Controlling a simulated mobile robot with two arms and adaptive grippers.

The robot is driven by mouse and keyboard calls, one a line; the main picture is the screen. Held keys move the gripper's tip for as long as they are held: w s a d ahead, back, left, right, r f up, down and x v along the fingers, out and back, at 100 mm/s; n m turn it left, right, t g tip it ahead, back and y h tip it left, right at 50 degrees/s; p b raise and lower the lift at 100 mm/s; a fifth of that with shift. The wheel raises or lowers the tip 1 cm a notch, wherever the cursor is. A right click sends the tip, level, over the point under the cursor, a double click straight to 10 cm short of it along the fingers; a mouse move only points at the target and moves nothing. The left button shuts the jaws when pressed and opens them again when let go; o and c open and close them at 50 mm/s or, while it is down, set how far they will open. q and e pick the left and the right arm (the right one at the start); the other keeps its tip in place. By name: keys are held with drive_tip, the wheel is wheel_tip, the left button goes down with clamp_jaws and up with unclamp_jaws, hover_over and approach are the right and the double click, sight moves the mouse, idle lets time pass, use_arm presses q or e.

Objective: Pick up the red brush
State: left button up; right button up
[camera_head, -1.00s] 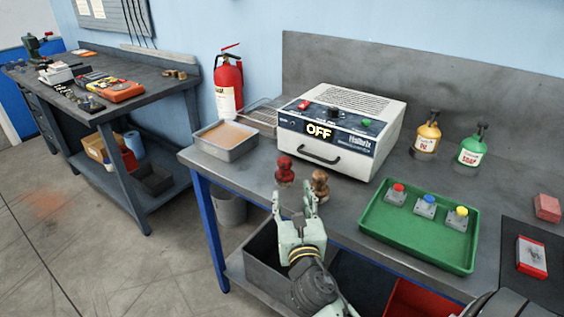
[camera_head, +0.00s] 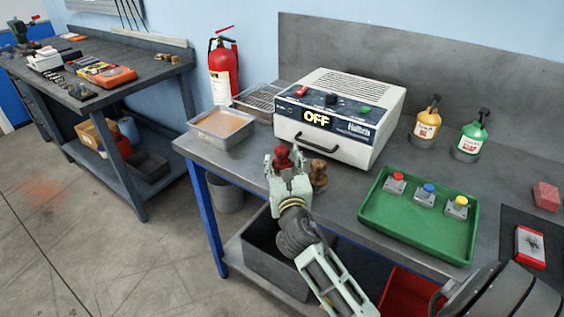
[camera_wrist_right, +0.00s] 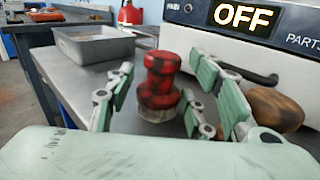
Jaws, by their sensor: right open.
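The red brush (camera_head: 282,157) stands upright near the front edge of the bench, in front of the white machine. It also shows in the right wrist view (camera_wrist_right: 162,78), with a turned red handle and a pale base. My right gripper (camera_head: 283,162) is open, its fingers on either side of the brush. In the wrist view the open fingers (camera_wrist_right: 155,95) flank the brush, and I cannot tell whether they touch it. A brown wooden brush (camera_head: 318,175) stands close to the right of the gripper. My left gripper is not in view.
The white machine (camera_head: 340,110) reading OFF stands behind the brushes. A grey metal tray (camera_head: 243,137) is to the left. A green tray (camera_head: 400,237) with three coloured buttons is to the right. Yellow (camera_head: 427,122) and green (camera_head: 472,138) bottles stand farther back.

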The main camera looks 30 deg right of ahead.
drive_tip(key=c, duration=1)
